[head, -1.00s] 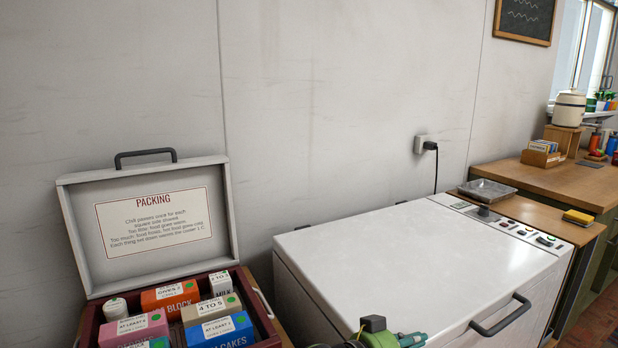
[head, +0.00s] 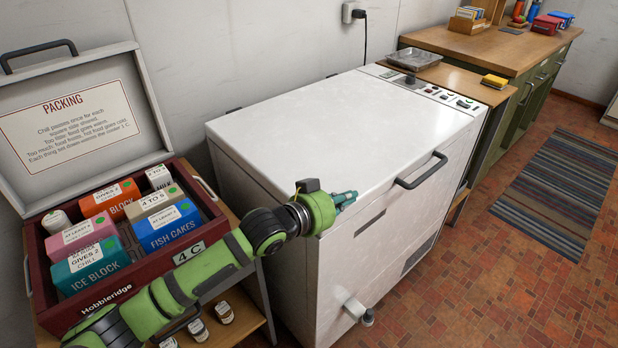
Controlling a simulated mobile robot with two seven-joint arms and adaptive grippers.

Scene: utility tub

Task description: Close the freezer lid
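The white chest freezer (head: 370,262) stands in the middle of the head view. Its lid (head: 335,130) lies flat on top, and I see no clear gap at the front edge. A dark bar handle (head: 421,171) is on the lid's front edge toward the right. My green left arm comes in from the lower left, and my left gripper (head: 345,199) is by the front left part of the lid edge, left of the handle. Its fingers are small and partly hidden, so I cannot tell whether they are open or touch the lid. My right gripper is out of view.
An open packing box (head: 95,297) with several cartons stands left of the freezer. A control panel (head: 430,90) with knobs and a metal tray (head: 414,59) are at the freezer's right. Open tiled floor (head: 480,290) and a striped rug (head: 560,185) lie in front and right.

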